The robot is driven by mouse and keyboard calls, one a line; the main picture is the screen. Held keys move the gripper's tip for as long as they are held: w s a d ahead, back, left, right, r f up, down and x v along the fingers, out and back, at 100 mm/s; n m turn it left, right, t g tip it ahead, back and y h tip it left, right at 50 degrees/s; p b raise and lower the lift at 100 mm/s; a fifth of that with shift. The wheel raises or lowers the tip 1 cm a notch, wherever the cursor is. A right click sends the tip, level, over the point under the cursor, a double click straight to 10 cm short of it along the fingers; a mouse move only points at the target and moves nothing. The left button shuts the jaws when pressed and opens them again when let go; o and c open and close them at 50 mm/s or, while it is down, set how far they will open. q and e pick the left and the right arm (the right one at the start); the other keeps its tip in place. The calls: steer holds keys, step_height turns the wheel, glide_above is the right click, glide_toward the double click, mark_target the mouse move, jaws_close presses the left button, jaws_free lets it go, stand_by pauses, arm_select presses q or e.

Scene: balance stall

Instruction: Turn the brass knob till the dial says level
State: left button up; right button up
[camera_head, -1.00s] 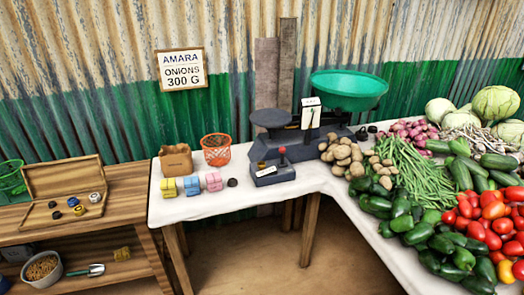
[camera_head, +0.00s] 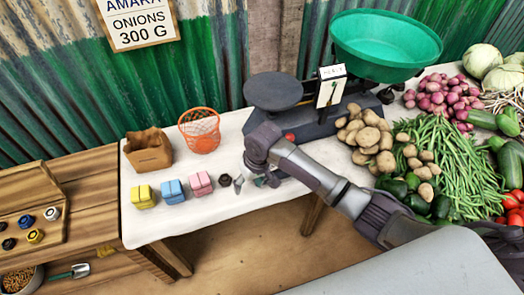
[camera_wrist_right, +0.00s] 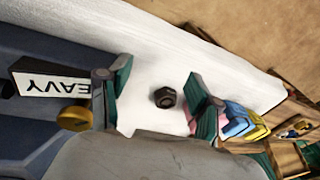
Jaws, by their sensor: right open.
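The balance (camera_head: 310,122) has a green pan (camera_head: 375,45) and a dark plate (camera_head: 273,91). Its white dial card (camera_head: 329,92) has small lettering at the top, blurred but seemingly HEAVY. In the right wrist view the brass knob (camera_wrist_right: 75,118) sits on a blue-grey body beside a white label (camera_wrist_right: 50,84) reading "EAVY", its first letter hidden. In the wrist view the knob is outside the fingers (camera_wrist_right: 158,98), beside the left one. My left gripper is not in view.
A dark hex nut (camera_wrist_right: 165,97) lies on the white cloth, seen between my fingers. Pink (camera_head: 201,183), blue (camera_head: 173,191) and yellow (camera_head: 142,196) blocks stand left of it. An orange basket (camera_head: 200,131) and brown bag (camera_head: 148,151) are behind. Potatoes (camera_head: 368,132) lie right.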

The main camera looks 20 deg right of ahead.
steer(key=w+d+r+m+h, duration=0.1)
steer(key=w+d+r, duration=0.15)
steer(key=r, duration=0.25)
steer(key=w+d+r+m+g, duration=0.1)
steer(key=w+d+r, duration=0.15)
steer(key=r, duration=0.25)
steer(key=w+d+r+h, duration=0.1)
steer(key=w+d+r, duration=0.1)
steer(key=w+r, duration=0.15)
step_height(320, 180, down, 12)
steer(key=shift+s+a+r+p, duration=0.1)
steer(key=shift+s+p, duration=0.05)
steer(key=shift+p, duration=0.6)
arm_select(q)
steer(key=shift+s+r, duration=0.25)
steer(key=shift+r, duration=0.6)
arm_select(e)
steer(key=c, duration=1.1)
steer(key=shift+c, duration=0.2)
